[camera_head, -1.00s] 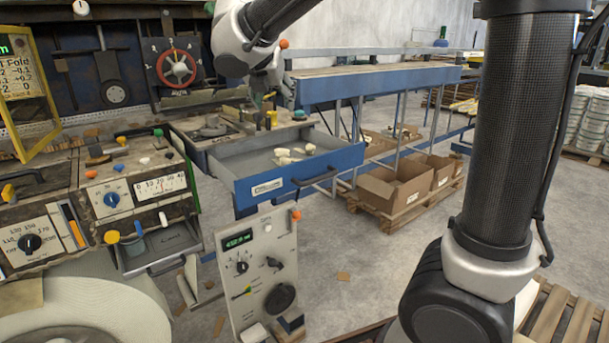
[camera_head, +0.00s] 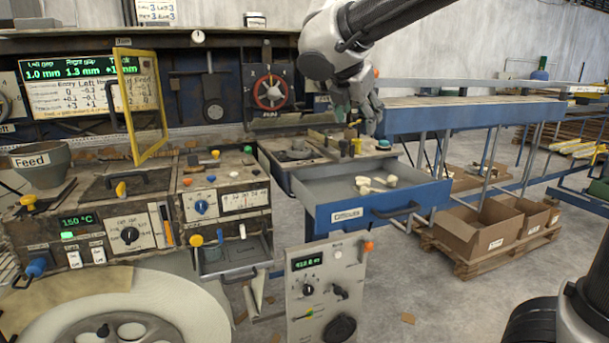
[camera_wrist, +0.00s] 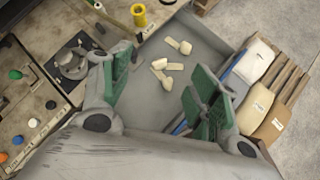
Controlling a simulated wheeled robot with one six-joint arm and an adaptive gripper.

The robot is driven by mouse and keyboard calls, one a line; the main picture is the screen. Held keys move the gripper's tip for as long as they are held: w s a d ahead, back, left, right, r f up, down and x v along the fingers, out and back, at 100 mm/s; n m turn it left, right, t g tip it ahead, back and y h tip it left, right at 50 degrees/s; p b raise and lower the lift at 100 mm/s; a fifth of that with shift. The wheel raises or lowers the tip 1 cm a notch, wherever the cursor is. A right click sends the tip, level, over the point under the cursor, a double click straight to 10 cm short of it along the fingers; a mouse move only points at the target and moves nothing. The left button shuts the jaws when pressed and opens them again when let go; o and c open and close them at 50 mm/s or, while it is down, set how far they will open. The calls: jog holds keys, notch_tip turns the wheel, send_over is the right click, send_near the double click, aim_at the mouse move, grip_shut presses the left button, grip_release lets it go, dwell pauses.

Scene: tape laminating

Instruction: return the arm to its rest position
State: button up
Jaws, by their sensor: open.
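My gripper (camera_head: 360,122) hangs above the back right part of the workbench, beside the open blue drawer, in the head view. In the wrist view my gripper (camera_wrist: 160,95) has its two green-padded fingers spread wide, with nothing between them. The drawer (camera_head: 328,188) is pulled out and labelled Offcuts. Several pale offcut pieces (camera_head: 376,184) lie inside it; they also show in the wrist view (camera_wrist: 165,65), below and beyond the fingers. My arm reaches in from the upper right.
A machine with a yellow-framed guard (camera_head: 145,105) and knob panels stands at left. A control box (camera_head: 325,290) stands below the drawer. Cardboard boxes (camera_head: 495,228) sit on a pallet at right. A blue conveyor frame (camera_head: 470,116) runs behind. Grey floor is open between.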

jog(key=s+d+f+m+g+y, duration=0.1)
jog(key=s+d+f+m+g, duration=0.1)
jog(key=s+d+f+m, duration=0.45)
jog(key=s+d+f+m+g+y, duration=0.1)
jog(key=s+d+f+m+g, duration=0.1)
jog(key=s+f+m, duration=0.5)
jog(key=s+d+m+t+y, duration=0.1)
jog(key=s+d+m+y, duration=0.1)
jog(key=s+d+m, duration=0.9)
jog(key=shift+s+d+r+m, duration=0.4)
jog(key=shift+s+m, duration=0.2)
jog(key=shift+m, duration=0.55)
